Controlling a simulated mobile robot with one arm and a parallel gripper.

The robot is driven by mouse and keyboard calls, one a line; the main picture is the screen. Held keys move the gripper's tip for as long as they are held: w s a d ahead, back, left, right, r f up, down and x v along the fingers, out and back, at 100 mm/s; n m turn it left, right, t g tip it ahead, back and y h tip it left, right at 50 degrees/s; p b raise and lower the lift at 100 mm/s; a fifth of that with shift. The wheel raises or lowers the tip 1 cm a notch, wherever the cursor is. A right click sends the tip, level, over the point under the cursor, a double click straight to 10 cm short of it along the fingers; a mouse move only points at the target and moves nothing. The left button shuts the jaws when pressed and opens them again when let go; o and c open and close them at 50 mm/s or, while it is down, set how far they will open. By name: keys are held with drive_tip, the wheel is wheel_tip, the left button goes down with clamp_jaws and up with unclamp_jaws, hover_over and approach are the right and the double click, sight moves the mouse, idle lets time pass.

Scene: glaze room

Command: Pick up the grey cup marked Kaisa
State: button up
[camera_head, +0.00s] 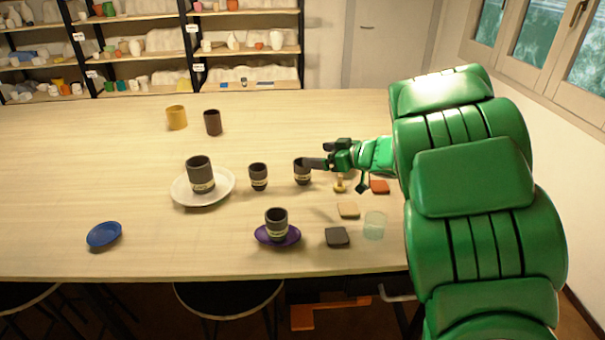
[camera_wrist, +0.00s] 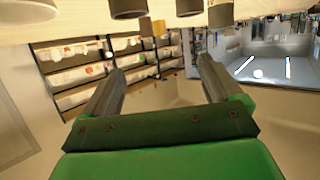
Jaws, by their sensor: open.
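Several dark grey cups with pale name bands stand on the table; the names are too small to read, so I cannot tell which is Kaisa. One cup (camera_head: 201,174) is on a white plate (camera_head: 222,194). One cup (camera_head: 258,177) stands bare on the wood. Another cup (camera_head: 301,172) is right of it. One cup (camera_head: 277,222) is on a purple saucer (camera_head: 293,240). My gripper (camera_head: 317,163) is open beside the right-hand cup, its tip overlapping it in the picture; I cannot tell if they touch. In the wrist view no object shows between the fingers (camera_wrist: 162,72).
A yellow cup (camera_head: 177,118) and a brown cup (camera_head: 213,122) stand at the back. A blue saucer (camera_head: 104,235) lies front left. Coloured tiles, a small yellowish object (camera_head: 339,184) and a clear glass (camera_head: 374,226) are near my arm. The table's left side is mostly free.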

sight(297, 162)
drive_tip(key=shift+m+t, duration=0.5)
drive_tip(key=w+f, duration=0.1)
drive_tip(key=f, duration=0.1)
drive_tip(key=w+f, duration=0.1)
drive_tip(key=f, duration=0.1)
drive_tip(key=w+f, duration=0.2)
drive_tip(key=shift+d+f, duration=0.2)
drive_tip(key=shift+f, duration=0.1)
drive_tip(key=shift+x, duration=3.95)
drive_tip(key=shift+d+f, duration=0.1)
drive_tip(key=shift+d, duration=0.05)
drive_tip(key=shift+c, duration=0.4)
drive_tip(key=c, duration=1.1)
